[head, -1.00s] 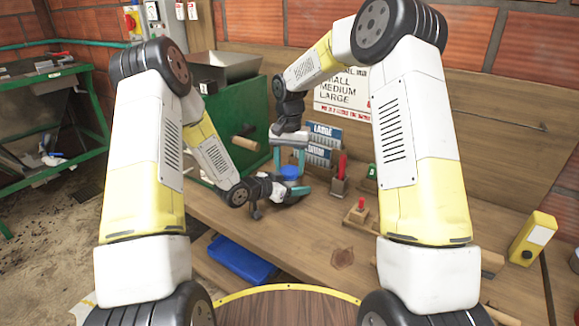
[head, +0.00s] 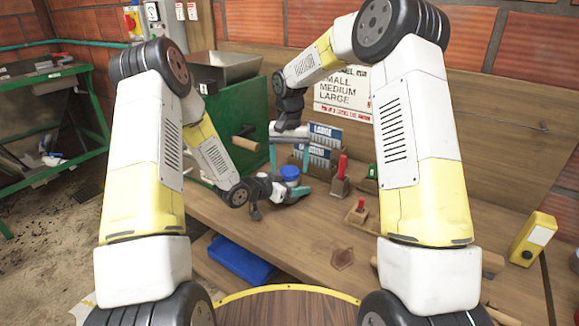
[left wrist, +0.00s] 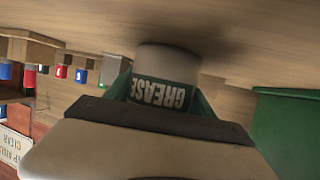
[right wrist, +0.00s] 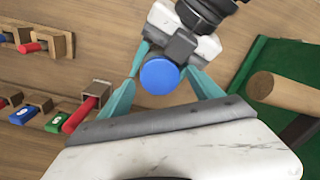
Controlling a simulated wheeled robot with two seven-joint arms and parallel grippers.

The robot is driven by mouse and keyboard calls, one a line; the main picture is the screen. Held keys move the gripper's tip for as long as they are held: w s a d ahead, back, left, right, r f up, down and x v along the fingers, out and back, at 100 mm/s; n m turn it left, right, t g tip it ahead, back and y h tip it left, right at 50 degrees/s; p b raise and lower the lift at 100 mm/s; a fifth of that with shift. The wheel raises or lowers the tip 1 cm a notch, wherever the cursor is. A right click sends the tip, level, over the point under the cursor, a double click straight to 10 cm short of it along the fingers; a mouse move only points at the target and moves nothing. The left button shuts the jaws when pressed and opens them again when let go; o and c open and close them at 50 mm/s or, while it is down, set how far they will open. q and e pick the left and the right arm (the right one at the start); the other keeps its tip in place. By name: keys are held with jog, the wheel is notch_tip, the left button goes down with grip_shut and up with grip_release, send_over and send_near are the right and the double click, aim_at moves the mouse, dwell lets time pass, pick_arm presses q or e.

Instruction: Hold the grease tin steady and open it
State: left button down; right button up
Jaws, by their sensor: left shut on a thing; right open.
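The grease tin has a round blue lid (head: 290,173) on top and stands on the wooden bench. In the left wrist view the tin's GREASE label (left wrist: 158,94) shows upside down between the fingers. My left gripper (head: 292,192) is shut on the tin's body, low and from the side. In the right wrist view the blue lid (right wrist: 159,77) lies between the teal fingertips of my right gripper (right wrist: 164,75), with space on both sides. In the head view my right gripper (head: 289,160) is open and points down over the lid.
A green machine (head: 235,120) with a wooden handle (head: 245,144) stands to the left. A yellow box (head: 532,238) sits far right.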

notch_tip(320, 180, up, 4)
jog(key=shift+f, duration=0.15)
jog(key=shift+c, duration=0.3)
notch_tip(320, 180, up, 3)
jog(key=m, duration=0.5)
jog(key=shift+m, duration=0.3)
notch_tip(320, 180, down, 8)
jog(key=shift+r, duration=0.1)
jog(key=c, duration=1.5)
jog(key=shift+o, duration=0.2)
jog(key=n, duration=0.3)
